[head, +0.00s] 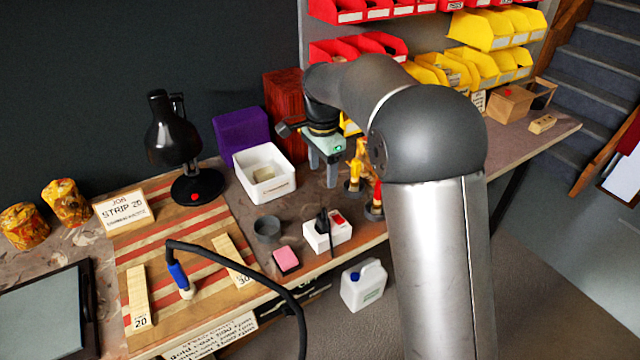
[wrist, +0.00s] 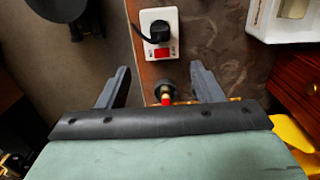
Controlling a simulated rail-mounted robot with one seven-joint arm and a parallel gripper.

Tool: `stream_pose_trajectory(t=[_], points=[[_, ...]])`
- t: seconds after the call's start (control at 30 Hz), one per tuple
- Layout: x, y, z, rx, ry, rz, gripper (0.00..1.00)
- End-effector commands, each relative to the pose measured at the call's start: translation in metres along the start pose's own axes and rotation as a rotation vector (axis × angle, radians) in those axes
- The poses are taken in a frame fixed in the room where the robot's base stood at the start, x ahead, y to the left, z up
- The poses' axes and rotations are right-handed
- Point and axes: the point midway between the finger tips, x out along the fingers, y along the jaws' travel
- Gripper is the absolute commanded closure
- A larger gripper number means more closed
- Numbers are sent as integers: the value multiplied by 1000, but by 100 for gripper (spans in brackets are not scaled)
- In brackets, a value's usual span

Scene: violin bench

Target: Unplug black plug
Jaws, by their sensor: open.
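The black plug (head: 322,220) sits in a white socket box (head: 340,237) with a red switch, near the front edge of the bench. In the wrist view the plug (wrist: 160,31) is seated in the white box (wrist: 148,50), ahead of my fingers, with the red switch beside it. My gripper (head: 325,170) is open and above the bench, behind the socket box in the head view. Its two fingers (wrist: 163,80) are spread apart with nothing between their tips, and they are clear of the plug.

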Motion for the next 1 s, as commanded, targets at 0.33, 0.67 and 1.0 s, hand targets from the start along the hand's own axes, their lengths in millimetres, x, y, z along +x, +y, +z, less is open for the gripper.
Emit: stream_pose_trajectory(t=[0.33,0.67,1.0], points=[[56,2,0,0,-2,5,40],[121,2,0,-1,-2,4,40],[165,1,0,0,-1,0,40]])
